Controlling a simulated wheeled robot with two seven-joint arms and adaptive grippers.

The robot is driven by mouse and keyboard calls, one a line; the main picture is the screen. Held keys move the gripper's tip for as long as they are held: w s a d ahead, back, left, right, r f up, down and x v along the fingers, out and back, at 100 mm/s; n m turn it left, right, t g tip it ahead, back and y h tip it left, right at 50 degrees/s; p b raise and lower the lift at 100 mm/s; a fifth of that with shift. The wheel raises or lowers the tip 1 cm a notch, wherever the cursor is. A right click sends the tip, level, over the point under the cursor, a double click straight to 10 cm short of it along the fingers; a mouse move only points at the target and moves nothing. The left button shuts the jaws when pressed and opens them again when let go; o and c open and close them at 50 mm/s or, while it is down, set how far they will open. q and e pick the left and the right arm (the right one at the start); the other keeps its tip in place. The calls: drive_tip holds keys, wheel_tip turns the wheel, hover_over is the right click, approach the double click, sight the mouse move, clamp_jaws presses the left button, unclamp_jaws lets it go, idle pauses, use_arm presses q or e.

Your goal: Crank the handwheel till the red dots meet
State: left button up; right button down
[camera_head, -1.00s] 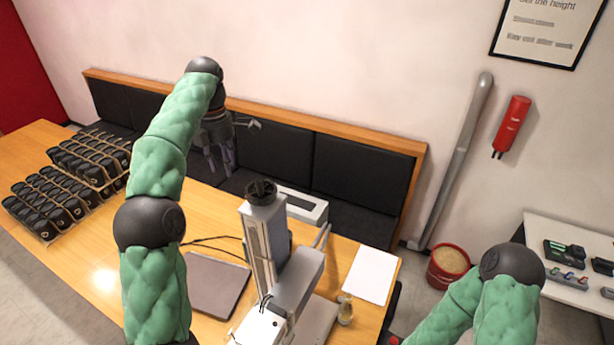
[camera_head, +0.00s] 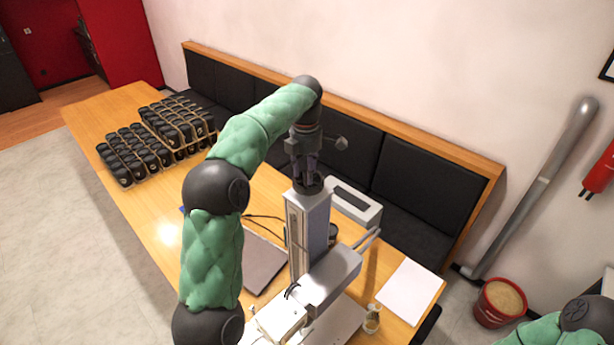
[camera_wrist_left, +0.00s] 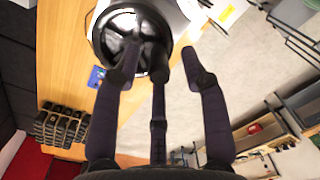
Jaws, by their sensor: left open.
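The black handwheel (camera_head: 308,186) sits on top of the laser marker's tall grey column (camera_head: 309,232). My left gripper (camera_head: 306,174) points down right over the handwheel, with its fingers spread. In the left wrist view the round black handwheel (camera_wrist_left: 128,38) lies at the fingertips of my open gripper (camera_wrist_left: 160,68), and two fingertips overlap its rim. Whether the fingers touch it I cannot tell. The marker's head (camera_head: 334,272) juts out from the column toward the right. The red dots are not visible in either view. My right gripper is out of view.
A dark laptop-like slab (camera_head: 262,262) lies left of the column. A grey box (camera_head: 354,205) stands behind it, and white paper (camera_head: 409,290) and a small bottle (camera_head: 372,319) are to the right. Trays of black cups (camera_head: 132,155) stand far left.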

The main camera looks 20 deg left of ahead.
use_arm(q)
drive_tip(key=shift+s+a+f, duration=0.1)
drive_tip(key=shift+a+f, duration=0.1)
drive_tip(key=shift+f, duration=0.7)
drive_tip(key=shift+d+f, duration=0.2)
drive_tip(key=shift+f, duration=0.05)
clamp_jaws()
drive_tip(key=shift+a+m, duration=0.1)
drive_tip(key=shift+m, duration=0.2)
